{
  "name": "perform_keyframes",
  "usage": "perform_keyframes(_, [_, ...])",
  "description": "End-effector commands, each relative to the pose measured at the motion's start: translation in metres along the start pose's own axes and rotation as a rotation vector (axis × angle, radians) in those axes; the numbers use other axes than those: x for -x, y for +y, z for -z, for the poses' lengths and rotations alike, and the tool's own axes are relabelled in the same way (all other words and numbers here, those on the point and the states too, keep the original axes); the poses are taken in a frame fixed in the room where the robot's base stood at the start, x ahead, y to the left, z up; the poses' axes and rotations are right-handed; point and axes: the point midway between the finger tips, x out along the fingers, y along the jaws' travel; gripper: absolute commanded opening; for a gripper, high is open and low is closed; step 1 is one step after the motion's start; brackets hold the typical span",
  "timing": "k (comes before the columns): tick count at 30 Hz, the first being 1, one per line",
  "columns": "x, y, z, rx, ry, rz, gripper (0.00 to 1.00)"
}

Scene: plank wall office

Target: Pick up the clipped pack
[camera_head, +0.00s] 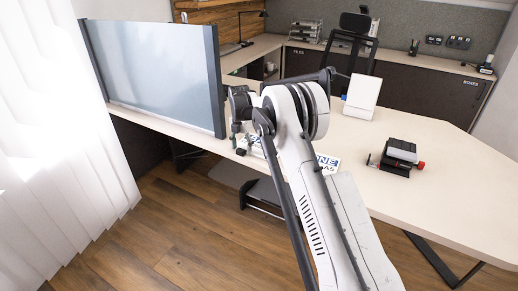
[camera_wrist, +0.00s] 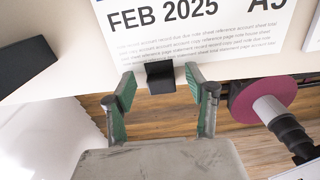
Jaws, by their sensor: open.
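The clipped pack (camera_wrist: 200,38) is a white paper sheet or stack printed "FEB 2025" and "A5", lying flat on the pale desk at the top of the wrist view. A black clip (camera_wrist: 160,79) sits on its near edge and reaches past the desk's edge. My gripper (camera_wrist: 160,76) is open, with one green-padded finger on each side of the clip. There is a gap on both sides, and neither finger visibly touches it. In the head view, part of the pack (camera_head: 328,163) shows beside my arm, which hides the rest.
A black object (camera_wrist: 27,66) lies on the desk left of the pack. A black device with a white top and red knob (camera_head: 400,152) and a white panel (camera_head: 361,95) stand farther right. A grey screen (camera_head: 155,75) borders the desk's left side. The front right desktop (camera_head: 455,180) is clear.

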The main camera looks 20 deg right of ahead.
Motion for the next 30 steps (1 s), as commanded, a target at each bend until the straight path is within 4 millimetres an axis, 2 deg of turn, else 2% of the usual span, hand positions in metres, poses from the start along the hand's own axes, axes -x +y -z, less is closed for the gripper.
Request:
perform_keyframes(7, [-0.0036,-0.0002,0.0000,0.000,0.000,0.000,0.51])
perform_keyframes(8, [-0.0036,-0.0002,0.0000,0.000,0.000,0.000,0.48])
perform_keyframes(19, [-0.0034,-0.0001,0.0000,0.000,0.000,0.000,0.00])
perform_keyframes(30, [-0.0020,-0.0002,0.0000,0.000,0.000,0.000,0.00])
